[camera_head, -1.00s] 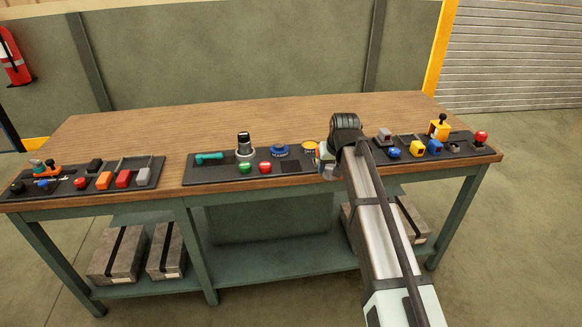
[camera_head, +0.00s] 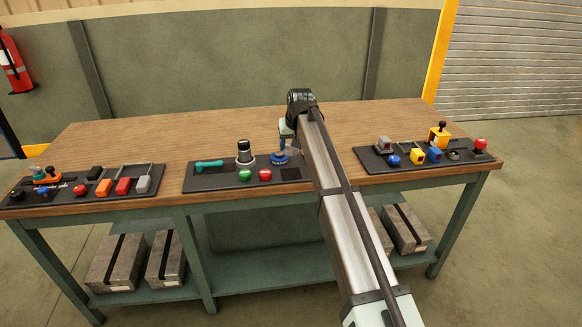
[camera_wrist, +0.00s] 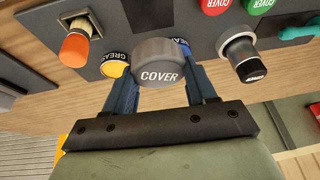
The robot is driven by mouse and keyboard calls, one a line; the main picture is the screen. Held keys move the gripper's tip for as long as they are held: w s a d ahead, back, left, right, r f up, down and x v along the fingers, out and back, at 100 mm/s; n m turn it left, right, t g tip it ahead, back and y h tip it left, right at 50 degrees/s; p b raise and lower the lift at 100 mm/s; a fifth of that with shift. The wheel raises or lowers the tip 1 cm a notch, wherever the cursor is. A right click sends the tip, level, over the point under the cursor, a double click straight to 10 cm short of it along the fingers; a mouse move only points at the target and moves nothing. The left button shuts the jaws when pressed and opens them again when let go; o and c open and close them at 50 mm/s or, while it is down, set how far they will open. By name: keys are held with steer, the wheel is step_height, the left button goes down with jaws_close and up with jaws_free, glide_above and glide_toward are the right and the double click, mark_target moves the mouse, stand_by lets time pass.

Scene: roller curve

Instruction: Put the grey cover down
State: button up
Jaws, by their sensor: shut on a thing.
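The grey cover (camera_wrist: 160,62), a round cap with the word COVER on it, is between the two blue fingers of my gripper (camera_wrist: 163,84) in the wrist view. My gripper is shut on it. Beyond the cover, a yellow grease cap (camera_wrist: 115,64) and a blue grease cap (camera_wrist: 184,47) are partly hidden by it. In the head view my gripper (camera_head: 289,148) is over the right part of the middle black panel (camera_head: 219,181), close to the blue grease cap (camera_head: 279,158). The yellow cap is hidden there behind my arm.
The middle panel also carries a green cover (camera_head: 244,175), a red cover (camera_head: 265,174), a black-and-silver cylinder (camera_head: 244,151) and a teal handle (camera_head: 209,163). Crowded panels lie left (camera_head: 60,197) and right (camera_head: 374,165). The wooden bench top (camera_head: 200,130) behind them is clear.

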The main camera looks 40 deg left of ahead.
mark_target(294, 151)
steer(key=shift+f, duration=3.95)
jaws_close()
steer(key=shift+f, duration=0.6)
steer(key=o, duration=1.5)
jaws_free()
steer(key=v, duration=1.3)
steer(key=shift+w+a+r, duration=0.1)
steer(key=shift+a+r, duration=0.05)
